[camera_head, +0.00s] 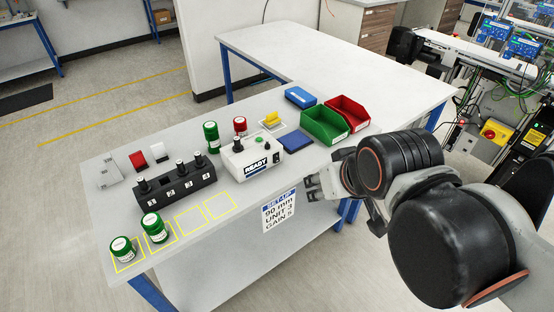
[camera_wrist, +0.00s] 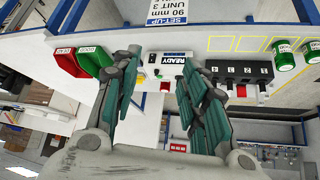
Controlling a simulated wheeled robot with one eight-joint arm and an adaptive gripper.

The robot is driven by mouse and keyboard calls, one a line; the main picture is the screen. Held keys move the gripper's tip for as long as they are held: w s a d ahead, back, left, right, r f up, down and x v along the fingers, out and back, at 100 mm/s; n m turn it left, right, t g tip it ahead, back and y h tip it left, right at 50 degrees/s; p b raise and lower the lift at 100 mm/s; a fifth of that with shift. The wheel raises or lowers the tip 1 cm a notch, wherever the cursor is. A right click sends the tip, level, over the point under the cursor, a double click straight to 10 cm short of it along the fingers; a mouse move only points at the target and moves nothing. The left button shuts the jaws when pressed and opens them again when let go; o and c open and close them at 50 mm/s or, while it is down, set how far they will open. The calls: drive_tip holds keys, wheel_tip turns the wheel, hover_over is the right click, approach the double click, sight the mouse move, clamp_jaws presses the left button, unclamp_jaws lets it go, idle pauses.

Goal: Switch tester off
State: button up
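The tester is a white box (camera_head: 253,157) with a dark READY display, small controls on its front and a black knob on top, near the middle of the long table. In the wrist view, upside down, the tester (camera_wrist: 172,64) lies beyond and between my finger ends. My gripper (camera_head: 313,187) is to the right of the tester, beside the table's front edge, and apart from it. In the wrist view my gripper (camera_wrist: 157,65) is open with nothing between its teal fingers. The small switches on the tester are too small to read.
A black numbered rack (camera_head: 174,188) stands left of the tester. Green jars (camera_head: 124,249) stand on yellow squares at the front left. Green (camera_head: 325,125) and red (camera_head: 348,113) bins are at the right. A set-up sign (camera_head: 279,211) hangs at the front edge.

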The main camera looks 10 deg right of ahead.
drive_tip(key=shift+c, duration=0.6)
drive_tip(key=shift+w+f, duration=0.1)
drive_tip(key=shift+w, duration=0.1)
clamp_jaws()
drive_tip(key=w+f+m+y+b, duration=0.1)
drive_tip(key=w+f+m+b, duration=0.25)
drive_tip(key=w, duration=0.45)
drive_tip(key=w+f+m+y+b, duration=0.1)
drive_tip(key=w+f+m+b, duration=0.2)
drive_tip(key=w+f, duration=0.35)
drive_tip(key=w+d+f+m+t+y, duration=0.1)
drive_tip(key=w+d+f+m, duration=0.5)
drive_tip(key=w+f, duration=0.4)
drive_tip(key=shift+w+d+m+t+y+p, duration=0.3)
drive_tip(key=shift+w+d+m+p, duration=0.2)
drive_tip(key=shift+w, duration=0.2)
drive_tip(key=shift+a, duration=0.15)
